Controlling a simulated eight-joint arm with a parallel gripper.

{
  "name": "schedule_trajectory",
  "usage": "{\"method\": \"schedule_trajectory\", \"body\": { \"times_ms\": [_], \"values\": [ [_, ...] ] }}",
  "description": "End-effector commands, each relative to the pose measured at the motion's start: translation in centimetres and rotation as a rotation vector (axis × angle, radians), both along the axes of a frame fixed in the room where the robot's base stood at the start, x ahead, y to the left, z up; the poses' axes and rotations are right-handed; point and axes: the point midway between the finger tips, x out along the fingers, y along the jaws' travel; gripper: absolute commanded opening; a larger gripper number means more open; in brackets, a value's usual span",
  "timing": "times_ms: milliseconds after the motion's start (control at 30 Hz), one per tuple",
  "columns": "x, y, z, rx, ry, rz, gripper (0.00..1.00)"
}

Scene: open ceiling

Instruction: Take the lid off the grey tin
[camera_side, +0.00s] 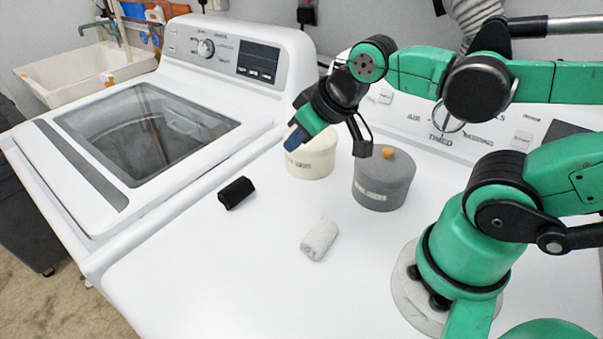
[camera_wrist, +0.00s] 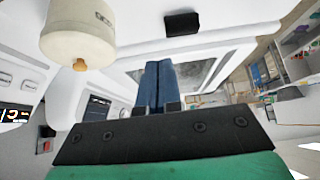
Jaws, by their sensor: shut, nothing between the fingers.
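The grey tin is not visible in the wrist view.
A cream tin (camera_side: 311,163) stands left of the grey tin; the wrist view shows it too (camera_wrist: 77,28). A washer with a glass lid (camera_side: 150,130) is at left.

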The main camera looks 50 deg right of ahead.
Motion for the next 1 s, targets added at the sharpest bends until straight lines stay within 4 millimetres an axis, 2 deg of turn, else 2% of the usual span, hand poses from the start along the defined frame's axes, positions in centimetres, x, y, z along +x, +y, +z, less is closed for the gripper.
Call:
{"method": "schedule_trajectory", "body": {
  "times_ms": [67, 100, 300, 567, 667, 767, 867, 1000],
  "values": [
    [0.0, 0.0, 0.0, 0.0, 0.0, 0.0, 0.0],
    [0.0, 0.0, 0.0, 0.0, 0.0, 0.0, 0.06],
    [0.0, 0.0, 0.0, 0.0, 0.0, 0.0, 0.62],
    [0.0, 0.0, 0.0, 0.001, 0.0, -0.001, 0.62],
    [-0.1, -0.5, 0.0, 0.025, 0.015, -0.055, 0.62],
    [-0.5, -2.3, -0.1, 0.115, 0.069, -0.261, 0.62],
    [-1.6, -5.2, -0.2, 0.265, 0.149, -0.626, 0.62],
    [-4.2, -9.2, -0.2, 0.486, 0.242, -1.258, 0.62]
  ]
}}
